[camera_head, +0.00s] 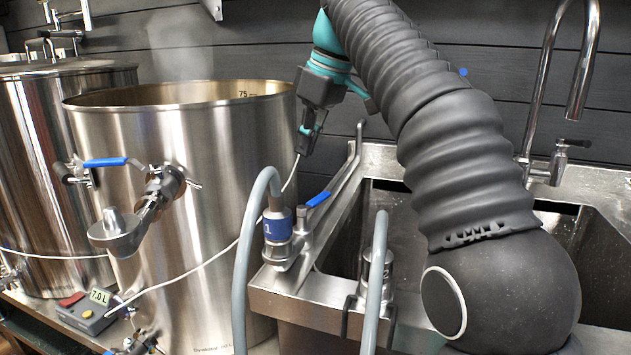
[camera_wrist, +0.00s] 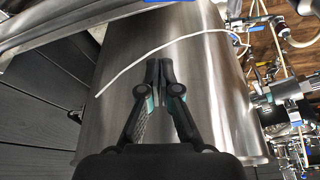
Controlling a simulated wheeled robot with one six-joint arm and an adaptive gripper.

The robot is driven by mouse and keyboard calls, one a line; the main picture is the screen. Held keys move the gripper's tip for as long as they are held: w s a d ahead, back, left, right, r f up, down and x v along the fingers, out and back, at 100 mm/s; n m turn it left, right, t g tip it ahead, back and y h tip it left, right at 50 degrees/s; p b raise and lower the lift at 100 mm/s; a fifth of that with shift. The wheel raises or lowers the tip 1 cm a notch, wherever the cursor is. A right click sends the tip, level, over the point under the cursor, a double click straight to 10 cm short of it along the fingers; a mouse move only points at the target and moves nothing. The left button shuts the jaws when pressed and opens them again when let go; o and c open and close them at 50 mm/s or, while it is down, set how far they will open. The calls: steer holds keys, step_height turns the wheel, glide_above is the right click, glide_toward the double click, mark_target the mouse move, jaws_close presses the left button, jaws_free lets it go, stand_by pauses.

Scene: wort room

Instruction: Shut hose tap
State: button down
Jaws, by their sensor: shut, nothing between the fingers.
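The hose tap (camera_head: 301,222) stands at the front left corner of the steel sink. Its blue lever (camera_head: 318,199) points to the upper right, and I cannot tell whether the tap is open or shut. A grey hose (camera_head: 246,245) with a blue collar marked 1 (camera_head: 277,226) sits beside it.
A steaming steel kettle (camera_head: 215,200) stands left of the sink (camera_head: 345,225), with another vessel (camera_head: 55,150) behind. A tall faucet (camera_head: 545,95) stands at right.

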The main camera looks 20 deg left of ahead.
mark_target(319, 199)
steer(key=f, duration=0.2)
steer(key=f+b, duration=0.1)
steer(key=f, duration=0.4)
steer(key=shift+s+d+f, duration=0.1)
steer(key=shift+d+f, duration=0.05)
steer(key=shift+d, duration=0.2)
steer(key=shift+s+d, duration=0.15)
steer(key=shift+d, duration=0.25)
steer(key=shift+s+b, duration=0.15)
steer(key=shift+b, duration=0.25)
